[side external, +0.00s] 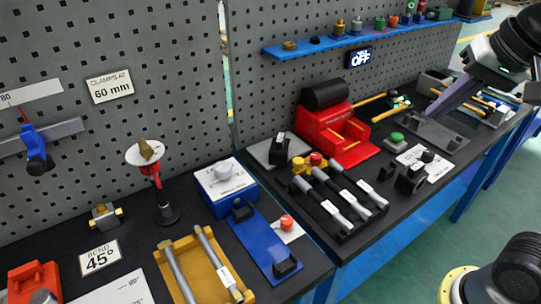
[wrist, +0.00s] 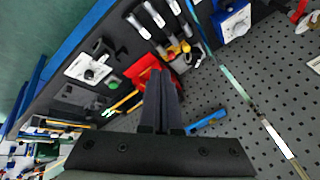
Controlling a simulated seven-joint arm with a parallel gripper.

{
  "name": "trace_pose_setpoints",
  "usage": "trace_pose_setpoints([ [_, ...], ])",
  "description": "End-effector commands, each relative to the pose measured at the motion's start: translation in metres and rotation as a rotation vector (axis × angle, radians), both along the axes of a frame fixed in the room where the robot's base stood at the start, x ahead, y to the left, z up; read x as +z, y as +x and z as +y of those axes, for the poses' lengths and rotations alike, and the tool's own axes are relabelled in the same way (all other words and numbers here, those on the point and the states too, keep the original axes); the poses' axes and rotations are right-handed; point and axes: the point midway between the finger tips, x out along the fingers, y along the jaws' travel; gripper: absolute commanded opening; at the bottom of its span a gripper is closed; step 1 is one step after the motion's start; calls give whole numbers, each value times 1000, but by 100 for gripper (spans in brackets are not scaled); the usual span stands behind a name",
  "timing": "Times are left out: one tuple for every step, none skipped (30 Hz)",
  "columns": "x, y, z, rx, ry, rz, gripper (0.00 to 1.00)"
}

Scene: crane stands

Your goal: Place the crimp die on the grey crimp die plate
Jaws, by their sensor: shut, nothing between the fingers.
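A dark block with a white label, which looks like the crimp die (side external: 279,149), sits on a flat grey plate (side external: 258,152) left of the red machine. I cannot read its label, so I am not certain of its name. The grey plate also shows small in the wrist view (wrist: 179,66), partly hidden by neighbouring things. My gripper (side external: 431,113) is at the upper right in the side view, above the right part of the bench and well away from the plate. Its fingers are together and empty in the wrist view (wrist: 160,76).
A red machine (side external: 335,135) with a black roller stands between the plate and my gripper. Labelled grey rods (side external: 340,200) lie in a black rack in front. Another dark block (side external: 410,178) stands near the front edge. A blue shelf (side external: 340,39) runs along the pegboard.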

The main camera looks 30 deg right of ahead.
Motion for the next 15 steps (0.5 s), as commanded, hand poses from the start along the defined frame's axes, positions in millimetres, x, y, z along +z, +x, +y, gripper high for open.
trace_pose_setpoints([
  [10, 19, 3, -48, 28, 16, 0],
  [16, 29, 5, -79, 47, 22, 0],
  [22, 43, 7, -121, 70, 37, 0],
  [27, 54, 9, -152, 87, 45, 0],
  [31, 66, 12, -182, 102, 55, 0],
  [34, 81, 15, -221, 122, 68, 0],
  [36, 92, 17, -248, 136, 79, 0],
  [38, 104, 20, -274, 148, 89, 0],
  [39, 119, 24, -309, 164, 103, 0],
  [39, 130, 27, -334, 174, 115, 0],
  [38, 142, 30, -357, 184, 126, 0],
  [36, 156, 35, -387, 195, 142, 0],
  [33, 168, 39, -408, 202, 152, 0],
  [30, 179, 43, -430, 210, 164, 0],
  [26, 193, 48, -455, 217, 179, 0],
])
